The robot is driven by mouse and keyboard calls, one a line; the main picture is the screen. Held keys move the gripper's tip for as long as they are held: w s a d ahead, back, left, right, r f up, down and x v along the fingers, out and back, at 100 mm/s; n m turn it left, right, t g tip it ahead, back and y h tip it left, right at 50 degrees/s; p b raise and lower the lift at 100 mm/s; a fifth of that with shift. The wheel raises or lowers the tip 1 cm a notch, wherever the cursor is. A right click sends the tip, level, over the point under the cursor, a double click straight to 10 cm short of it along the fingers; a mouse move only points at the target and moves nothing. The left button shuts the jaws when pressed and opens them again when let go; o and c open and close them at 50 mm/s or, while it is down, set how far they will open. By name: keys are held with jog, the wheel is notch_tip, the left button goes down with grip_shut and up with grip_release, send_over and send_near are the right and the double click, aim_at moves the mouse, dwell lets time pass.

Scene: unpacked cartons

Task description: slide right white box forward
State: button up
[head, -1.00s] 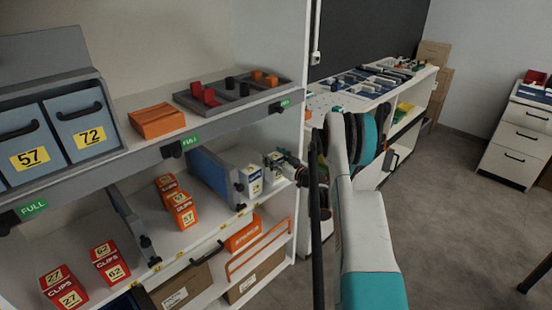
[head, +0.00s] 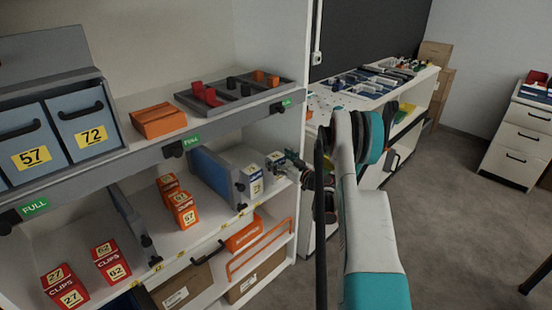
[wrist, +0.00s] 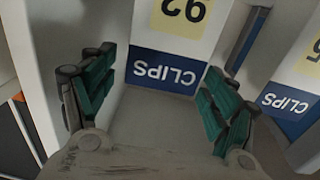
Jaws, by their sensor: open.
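The right white clips box (head: 277,157) stands on the middle shelf near its right end. In the wrist view it is the white box (wrist: 165,68) marked 92 with a blue CLIPS band, upside down in the picture. My gripper (wrist: 160,80) is open, with green finger pads at either side of this box's front; contact is not clear. In the head view my gripper (head: 297,168) is in front of the box and partly hides it. The left white clips box (head: 253,182) stands beside it, and shows at the right of the wrist view (wrist: 297,85).
A blue-grey divider (head: 216,178) stands left of the white boxes. The shelf unit's side panel (head: 301,110) is close on the right. Orange boxes (head: 178,200) and red boxes (head: 65,286) stand farther left. An orange-framed bin (head: 258,250) is below.

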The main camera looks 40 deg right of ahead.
jog(key=s, duration=0.9)
jog(key=shift+s+d, duration=0.35)
jog(key=shift+s, duration=0.05)
